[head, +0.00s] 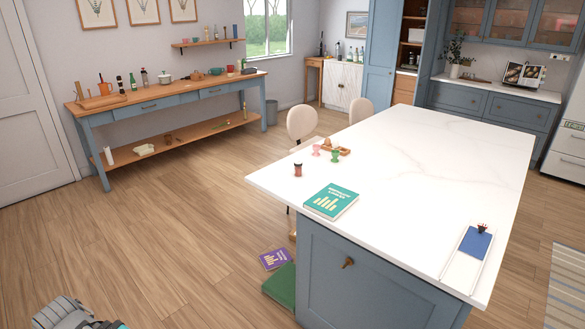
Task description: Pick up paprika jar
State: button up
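A small jar (298,170) with a dark top and a reddish-brown body stands upright on the white island top (420,180), near its left edge. It looks like the paprika jar, but its label is too small to read. It stands behind a teal book (331,202), apart from it. Only a grey piece of my arm shows at the bottom left corner, well away from the jar.
Pink and green cups (335,155) and a small wooden tray (344,151) are behind the jar. A purple book (274,259) and a green box-like thing (279,287) lie on the floor by the island. Floor to the left is clear.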

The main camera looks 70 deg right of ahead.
aim_at(298, 165)
jog(key=u, duration=0.05)
jog(key=i, duration=2.6)
jog(key=z, duration=2.75)
